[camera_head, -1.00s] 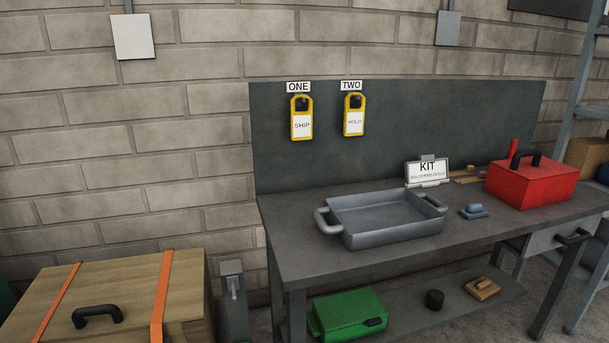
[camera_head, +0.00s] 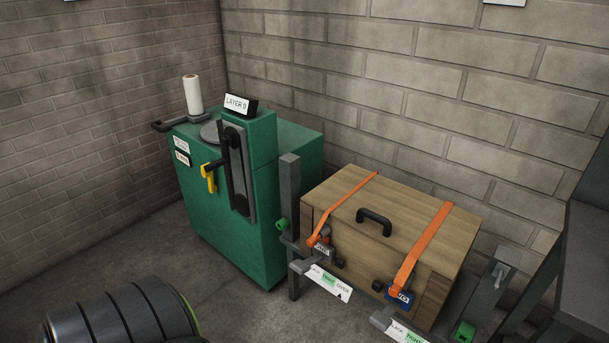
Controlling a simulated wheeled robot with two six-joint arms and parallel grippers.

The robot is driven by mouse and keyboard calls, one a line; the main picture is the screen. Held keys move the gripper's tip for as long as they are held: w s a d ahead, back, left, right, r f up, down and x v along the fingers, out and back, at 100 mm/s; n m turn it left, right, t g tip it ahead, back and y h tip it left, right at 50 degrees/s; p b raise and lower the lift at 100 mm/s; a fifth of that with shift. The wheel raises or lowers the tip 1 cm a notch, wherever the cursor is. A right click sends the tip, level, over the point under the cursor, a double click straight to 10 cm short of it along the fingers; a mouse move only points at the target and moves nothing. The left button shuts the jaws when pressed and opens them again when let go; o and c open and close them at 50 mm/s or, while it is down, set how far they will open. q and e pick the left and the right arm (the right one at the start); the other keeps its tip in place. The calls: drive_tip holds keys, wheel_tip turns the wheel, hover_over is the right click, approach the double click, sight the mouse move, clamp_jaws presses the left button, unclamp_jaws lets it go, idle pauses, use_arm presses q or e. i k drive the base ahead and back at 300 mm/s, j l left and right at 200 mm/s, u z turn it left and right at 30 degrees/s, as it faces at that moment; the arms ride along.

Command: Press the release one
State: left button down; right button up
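No part labelled as release one can be read for certain. A wooden crate (camera_head: 345,222) has two orange straps over it. The left strap (camera_head: 345,203) ends at a small orange-red fitting (camera_head: 320,238) with a small dark tag on the crate's front. The right strap (camera_head: 424,245) ends at a blue fitting (camera_head: 401,297). A green round part (camera_head: 281,225) sits on a grey post (camera_head: 290,195) left of the crate, and a green block (camera_head: 463,332) is at the lower right. Neither gripper is in view.
A green cabinet (camera_head: 225,235) with a yellow handle (camera_head: 209,177) and a "LAYER" sign (camera_head: 238,104) stands in the corner. White gauge plates (camera_head: 329,283) jut out before the crate. A grey bench (camera_head: 585,260) is at the right. Floor (camera_head: 250,315) before the cabinet is open.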

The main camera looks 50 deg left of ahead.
sight(339, 263)
drive_tip(key=u, duration=1.35)
